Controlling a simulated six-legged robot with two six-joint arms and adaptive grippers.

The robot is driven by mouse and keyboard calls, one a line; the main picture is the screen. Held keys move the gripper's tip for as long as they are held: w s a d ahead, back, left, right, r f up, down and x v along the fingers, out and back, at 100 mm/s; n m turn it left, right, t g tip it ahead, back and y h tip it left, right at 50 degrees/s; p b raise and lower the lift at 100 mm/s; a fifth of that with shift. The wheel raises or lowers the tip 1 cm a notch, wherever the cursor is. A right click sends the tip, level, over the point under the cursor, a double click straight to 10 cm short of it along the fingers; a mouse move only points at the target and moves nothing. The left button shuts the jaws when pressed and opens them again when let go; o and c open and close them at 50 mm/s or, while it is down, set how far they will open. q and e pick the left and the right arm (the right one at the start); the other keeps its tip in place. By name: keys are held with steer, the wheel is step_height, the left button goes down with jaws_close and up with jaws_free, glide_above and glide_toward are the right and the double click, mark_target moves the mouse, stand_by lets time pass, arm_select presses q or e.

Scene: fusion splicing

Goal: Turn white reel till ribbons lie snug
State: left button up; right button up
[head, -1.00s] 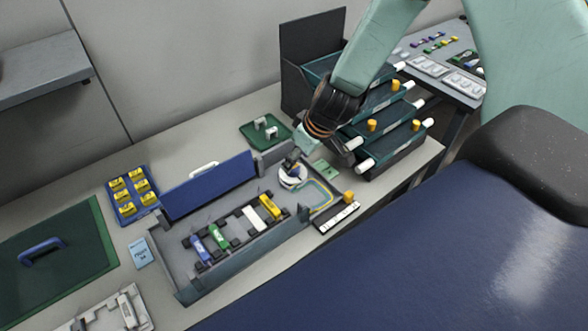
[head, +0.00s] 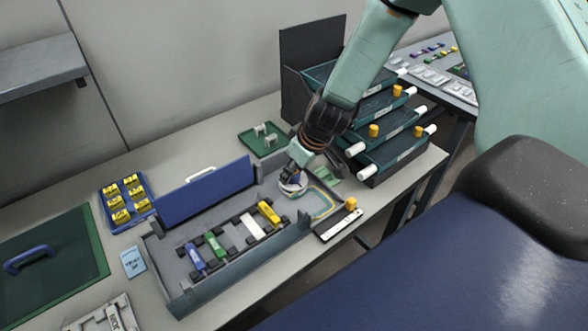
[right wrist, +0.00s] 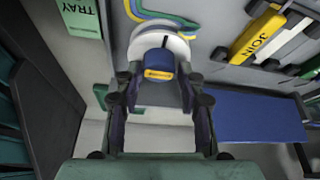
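The white reel (head: 293,188) sits inside the grey work tray (head: 235,273), towards its right end. In the right wrist view the reel (right wrist: 152,38) has a blue centre knob with a yellow label (right wrist: 160,73). My right gripper (head: 293,172) reaches down onto the reel. In the right wrist view its fingers (right wrist: 160,76) close in on both sides of the knob and appear shut on it. Blue, yellow and green ribbons (head: 324,204) curve along the tray floor beside the reel, also seen in the right wrist view (right wrist: 165,17). Part of the reel is hidden by the gripper. My left gripper is not in view.
Blue, green, white and yellow holders (head: 268,212) stand in a row in the tray. A raised blue lid (head: 207,190) is behind them. Stacked teal drawers (head: 395,150) stand close to the right arm. A small green tray (head: 258,148) lies behind.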

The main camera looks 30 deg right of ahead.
steer(key=c, duration=0.7)
steer(key=shift+m, duration=0.3)
steer(key=m+p, duration=0.1)
steer(key=m+h+p, duration=0.1)
steer(key=m, duration=0.1)
steer(key=shift+s+a+h, duration=0.1)
steer(key=shift+s+h, duration=0.05)
steer(key=shift+h, duration=0.15)
steer(key=m+h+p, duration=0.1)
steer(key=m+p, duration=0.3)
steer(key=p, duration=0.1)
steer(key=m+g+h+p, duration=0.1)
steer(key=m+p, duration=0.3)
steer(key=p, duration=0.2)
steer(key=shift+a+m+h, duration=0.1)
steer(key=shift+m+h, duration=0.3)
steer(key=shift+f+m+g+p, duration=0.1)
steer(key=shift+m+g+p, duration=0.4)
steer(key=shift+m+p, duration=0.4)
steer(key=shift+f+m+g+h, duration=0.1)
steer(key=shift+m+g+h, duration=0.35)
steer(key=shift+m, duration=1.05)
